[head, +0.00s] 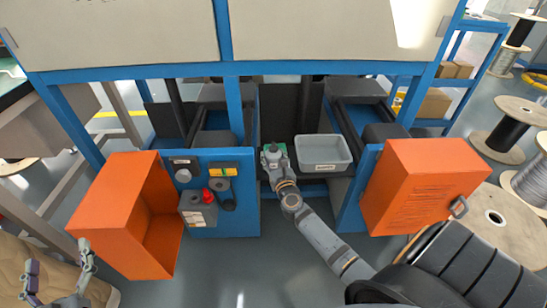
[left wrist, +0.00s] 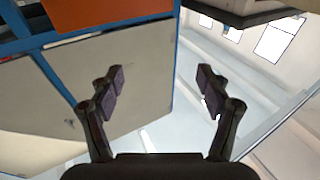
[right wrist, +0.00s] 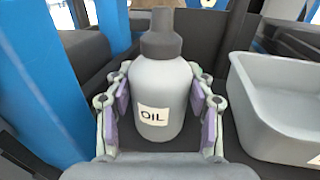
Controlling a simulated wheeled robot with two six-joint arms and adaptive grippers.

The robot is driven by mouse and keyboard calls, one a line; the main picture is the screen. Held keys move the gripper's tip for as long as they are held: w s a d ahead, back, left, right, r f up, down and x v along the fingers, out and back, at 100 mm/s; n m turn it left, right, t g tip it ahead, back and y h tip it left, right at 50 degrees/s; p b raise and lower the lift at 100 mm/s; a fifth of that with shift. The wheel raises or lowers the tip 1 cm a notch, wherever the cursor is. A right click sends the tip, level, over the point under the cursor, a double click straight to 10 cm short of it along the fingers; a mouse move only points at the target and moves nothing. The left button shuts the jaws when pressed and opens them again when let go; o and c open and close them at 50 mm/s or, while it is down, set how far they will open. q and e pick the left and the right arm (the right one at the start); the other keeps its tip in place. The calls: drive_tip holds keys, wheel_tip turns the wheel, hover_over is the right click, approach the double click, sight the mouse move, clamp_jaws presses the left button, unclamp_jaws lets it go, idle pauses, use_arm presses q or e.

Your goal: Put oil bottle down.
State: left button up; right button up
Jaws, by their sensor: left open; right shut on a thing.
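The oil bottle (right wrist: 160,92) is a grey cylinder with a dark cap and a white OIL label. It stands upright in the right wrist view. My right gripper (right wrist: 162,105) is shut around its sides, with a finger on each side. In the head view the right gripper (head: 273,156) is over the dark shelf between the blue machine posts, left of the grey bin. The bottle is mostly hidden there, and I cannot tell whether its base touches the shelf. My left gripper (head: 58,270) is at the lower left, open and empty; its spread fingers show in the left wrist view (left wrist: 160,85).
A grey bin (head: 323,168) stands close to the right of the bottle; it also shows in the right wrist view (right wrist: 275,145). An orange open cabinet (head: 115,205) is at left and an orange door (head: 420,185) at right. Blue posts flank the shelf.

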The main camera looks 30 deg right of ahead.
drive_tip(key=o, duration=1.3)
drive_tip(key=shift+c, duration=0.2)
use_arm(q)
drive_tip(key=shift+r+t, duration=0.3)
drive_tip(key=shift+r, duration=0.4)
drive_tip(key=shift+f, duration=0.2)
